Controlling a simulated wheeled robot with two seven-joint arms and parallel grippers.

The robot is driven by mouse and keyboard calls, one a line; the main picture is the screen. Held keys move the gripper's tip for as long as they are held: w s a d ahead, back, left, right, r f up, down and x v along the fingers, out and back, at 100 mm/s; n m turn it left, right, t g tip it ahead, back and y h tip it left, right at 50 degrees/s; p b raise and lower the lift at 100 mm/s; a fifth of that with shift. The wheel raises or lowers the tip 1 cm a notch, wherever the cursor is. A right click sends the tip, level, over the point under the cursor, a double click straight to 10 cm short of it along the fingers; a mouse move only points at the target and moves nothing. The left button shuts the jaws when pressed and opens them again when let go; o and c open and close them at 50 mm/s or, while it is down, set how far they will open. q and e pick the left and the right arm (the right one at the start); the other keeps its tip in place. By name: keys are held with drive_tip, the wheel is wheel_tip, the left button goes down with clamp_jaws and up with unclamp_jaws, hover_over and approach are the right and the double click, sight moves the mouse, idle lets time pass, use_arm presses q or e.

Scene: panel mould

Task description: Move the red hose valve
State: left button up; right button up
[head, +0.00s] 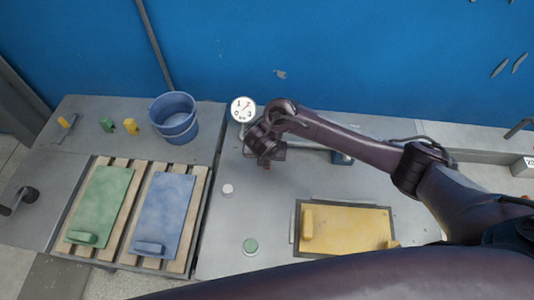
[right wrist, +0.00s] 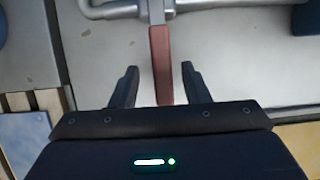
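The red hose valve shows in the right wrist view as a flat red-brown lever (right wrist: 161,55) on a grey pipe (right wrist: 112,9). My right gripper (right wrist: 160,83) is open, with one finger on each side of the lever. Gaps show between the lever and both fingers. In the head view my right gripper (head: 266,160) is over the grey table, just below the round white gauge (head: 243,109). There the gripper and arm hide most of the valve. My left gripper is not in view.
A blue bucket (head: 174,118) stands left of the gauge. A green panel (head: 100,205) and a blue panel (head: 163,215) lie on wooden slats. A yellow panel (head: 350,230) lies in a dark frame at right. A green button (head: 250,246) is near the front. A blue wall (head: 330,50) stands behind.

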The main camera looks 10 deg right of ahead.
drive_tip(key=p+v, duration=0.3)
drive_tip(key=v, duration=0.4)
drive_tip(key=shift+r+p, duration=0.2)
drive_tip(key=shift+p, duration=0.2)
drive_tip(key=shift+s+a+r, duration=0.1)
drive_tip(key=shift+s+r, duration=0.05)
drive_tip(key=shift+r, duration=0.1)
drive_tip(key=shift+f, duration=0.15)
idle(0.3)
